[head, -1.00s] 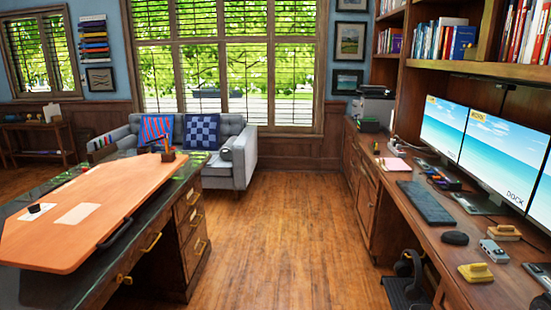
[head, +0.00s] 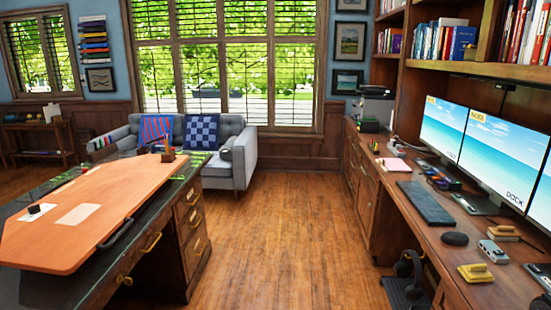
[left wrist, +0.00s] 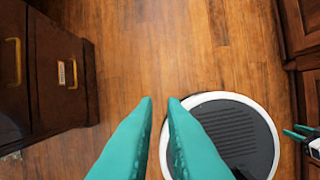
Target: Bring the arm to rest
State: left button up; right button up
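My left gripper (left wrist: 160,102) shows in the left wrist view as two teal fingers pointing up the picture. A narrow gap separates the fingertips, and bare floor shows between them. It holds nothing. My right gripper (left wrist: 292,132) shows at the right edge of the same view, small, with two teal fingers apart and nothing seen between them. Neither arm shows in the head view.
Wood floor (head: 285,230) lies clear between the left desk with an orange top (head: 90,215) and the right desk (head: 475,255) with monitors and a keyboard. A grey sofa (head: 240,165) stands ahead. Dark drawers (left wrist: 55,70) stand left in the wrist view.

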pick_arm(q)
notch_tip(320, 180, down, 12)
jog(key=s, duration=0.2)
jog(key=s+a+f+g+p, duration=0.1)
jog(key=s+a+f+g, duration=0.1)
jog(key=s+f, duration=1.5)
jog(key=shift+s+a+f, duration=0.2)
jog(key=shift+a+f, duration=0.25)
jog(key=shift+a, duration=0.2)
